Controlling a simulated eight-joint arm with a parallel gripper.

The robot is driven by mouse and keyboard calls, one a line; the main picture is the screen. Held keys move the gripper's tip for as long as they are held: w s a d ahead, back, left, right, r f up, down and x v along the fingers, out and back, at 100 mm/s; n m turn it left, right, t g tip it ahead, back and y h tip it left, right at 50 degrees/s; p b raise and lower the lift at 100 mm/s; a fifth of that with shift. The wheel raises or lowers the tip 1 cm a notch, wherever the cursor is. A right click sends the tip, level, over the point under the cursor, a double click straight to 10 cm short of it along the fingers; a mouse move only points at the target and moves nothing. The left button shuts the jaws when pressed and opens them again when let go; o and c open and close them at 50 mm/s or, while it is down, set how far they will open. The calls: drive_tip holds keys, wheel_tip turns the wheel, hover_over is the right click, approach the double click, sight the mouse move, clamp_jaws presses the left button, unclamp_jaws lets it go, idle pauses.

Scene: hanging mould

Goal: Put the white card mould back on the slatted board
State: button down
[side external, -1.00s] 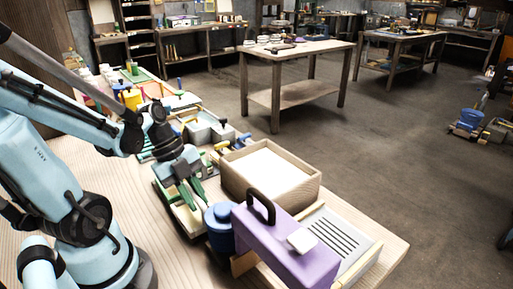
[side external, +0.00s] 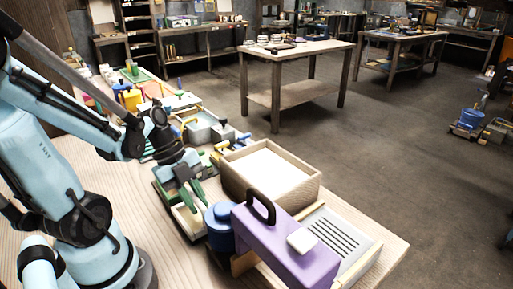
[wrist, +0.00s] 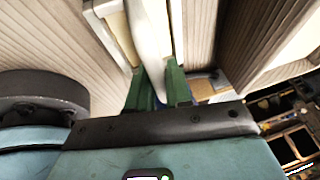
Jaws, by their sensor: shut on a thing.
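My gripper (side external: 191,197) has green fingers and points down over a cream and green tray-like holder, just left of the wooden box. In the wrist view my gripper (wrist: 161,84) is shut on a white, narrow thing (wrist: 150,35), which looks like the white card mould. Its far end runs out of the top of that view, and the fingers hide its near end. In the side view the held part is too small to make out. The slatted board (side external: 358,262), pale with dark parallel slots, appears to lie at the right, partly behind the purple case.
A purple case (side external: 270,243) with a black handle and a blue round pot (side external: 219,222) stand close to the gripper's right. A wooden box (side external: 232,178) with a white inside is behind them. Several bins and tools crowd the bench behind. Bare bench (side external: 95,165) shows beside my arm.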

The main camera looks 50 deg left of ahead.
drive_tip(key=c, duration=1)
unclamp_jaws()
drive_tip(key=shift+o, duration=0.2)
drive_tip(key=v, duration=1.2)
drive_tip(key=w+d+f+n+t+y, duration=0.1)
drive_tip(key=w+d+n+t+y, duration=0.1)
drive_tip(key=w+d+n, duration=0.3)
drive_tip(key=w+d+f+n+t+y, duration=0.1)
drive_tip(key=w+d+n, duration=0.4)
drive_tip(key=n, duration=0.8)
drive_tip(key=shift+f+t+y, duration=0.2)
drive_tip(key=shift+t+y, duration=0.6)
drive_tip(key=shift+t, duration=0.2)
